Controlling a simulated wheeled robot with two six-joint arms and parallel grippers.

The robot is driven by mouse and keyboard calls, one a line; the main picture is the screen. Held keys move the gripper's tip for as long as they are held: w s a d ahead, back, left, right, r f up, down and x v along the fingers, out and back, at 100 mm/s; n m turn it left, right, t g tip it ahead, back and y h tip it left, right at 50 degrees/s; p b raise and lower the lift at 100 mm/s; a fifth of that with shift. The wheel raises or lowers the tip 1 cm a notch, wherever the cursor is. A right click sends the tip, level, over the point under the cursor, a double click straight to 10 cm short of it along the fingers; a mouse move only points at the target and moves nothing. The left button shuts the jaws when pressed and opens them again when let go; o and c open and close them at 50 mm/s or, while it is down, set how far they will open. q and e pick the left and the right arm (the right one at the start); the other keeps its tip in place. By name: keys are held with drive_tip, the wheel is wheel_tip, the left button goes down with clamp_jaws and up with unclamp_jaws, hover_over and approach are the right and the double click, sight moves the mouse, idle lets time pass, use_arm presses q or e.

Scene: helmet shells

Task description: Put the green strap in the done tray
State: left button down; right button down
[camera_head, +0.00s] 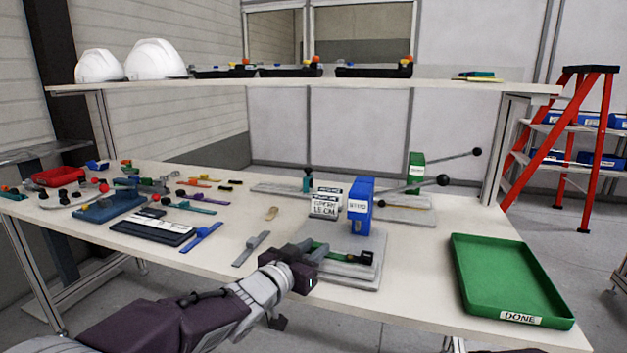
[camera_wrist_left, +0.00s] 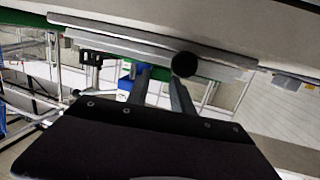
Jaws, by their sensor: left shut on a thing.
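The green strap (camera_head: 331,253) lies low over the grey base plate of the blue press (camera_head: 360,207), with a black piece (camera_head: 365,257) at its right end. My left gripper (camera_head: 312,249) is shut on the strap's left part, just left of the press. Its two fingers (camera_wrist_left: 162,88) also show in the left wrist view, where the strap is hard to make out. The green done tray (camera_head: 507,316) stands at the table's right end, looks empty and carries a DONE label. My right gripper is not in view.
A green press (camera_head: 416,172) with a long lever stands behind the blue one. Loose straps, a red tray (camera_head: 59,177) and small parts cover the left side. Bare table lies between the blue press and done tray.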

use_arm(q)
drive_tip(key=shift+f, duration=0.8)
wheel_tip(320, 180, up, 19)
drive_tip(key=p, duration=1.3)
wheel_tip(320, 180, down, 16)
drive_tip(key=b, duration=1.2)
drive_tip(key=shift+w+f, duration=0.1)
drive_tip(key=shift+f, duration=0.05)
wheel_tip(320, 180, down, 2)
drive_tip(key=shift+f+b, duration=0.1)
drive_tip(key=shift+b, duration=0.45)
drive_tip(key=shift+s+a, duration=0.15)
drive_tip(key=shift+s, duration=0.15)
drive_tip(key=shift+p+v, duration=0.75)
drive_tip(key=shift+v, duration=0.75)
drive_tip(key=shift+s+a+f, duration=0.15)
drive_tip(key=shift+s+f, duration=0.1)
drive_tip(key=shift+s, duration=0.15)
drive_tip(key=shift+r, duration=0.1)
